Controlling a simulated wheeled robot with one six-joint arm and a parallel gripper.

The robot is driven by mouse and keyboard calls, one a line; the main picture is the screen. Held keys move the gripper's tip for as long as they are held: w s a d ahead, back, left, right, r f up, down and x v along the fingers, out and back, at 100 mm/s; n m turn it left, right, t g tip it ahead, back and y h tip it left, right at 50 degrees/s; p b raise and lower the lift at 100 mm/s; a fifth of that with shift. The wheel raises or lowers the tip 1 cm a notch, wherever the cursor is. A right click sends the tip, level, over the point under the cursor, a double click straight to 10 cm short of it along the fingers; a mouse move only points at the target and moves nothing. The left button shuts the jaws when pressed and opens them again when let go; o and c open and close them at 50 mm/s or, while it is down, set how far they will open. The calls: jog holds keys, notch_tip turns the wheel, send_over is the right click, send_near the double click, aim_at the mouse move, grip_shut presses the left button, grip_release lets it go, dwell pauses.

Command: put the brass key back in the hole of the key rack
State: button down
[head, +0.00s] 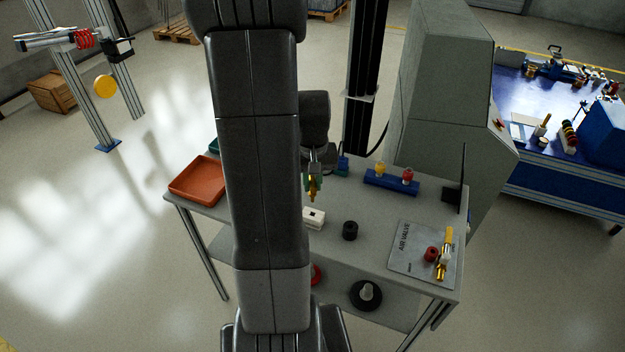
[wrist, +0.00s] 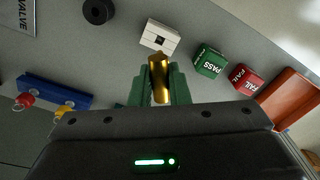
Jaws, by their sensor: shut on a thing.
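My gripper (head: 314,182) is shut on the brass key (head: 313,195), which points down above the table. In the wrist view the green fingers (wrist: 160,85) grip the key (wrist: 160,72) from both sides. A white block (head: 318,221) with a small dark square hole sits on the table just below the key in the head view. It also shows beyond the key tip in the wrist view (wrist: 150,34). The key looks apart from the block. A blue bar (head: 376,181) holds a yellow-topped and a red-topped piece. I cannot tell for certain which is the key rack.
A black ring (head: 350,231) stands right of the white block. An air valve plate (head: 408,256) lies at the table's right. An orange tray (head: 196,184) is at the left. Green PASS (wrist: 210,62) and red FAIL (wrist: 245,79) blocks stand near it.

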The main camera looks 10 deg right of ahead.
aim_at(313, 201)
jog(key=shift+f+b, duration=1.25)
jog(key=shift+f, duration=0.7)
jog(key=shift+f+b, duration=1.7)
jog(key=shift+f, duration=0.35)
jog(key=c, duration=1.3)
grip_release()
jog(key=shift+r, duration=0.1)
notch_tip(313, 201, up, 14)
jog(key=shift+s+f, duration=0.1)
jog(key=shift+f, duration=0.05)
jog(key=shift+f, duration=0.1)
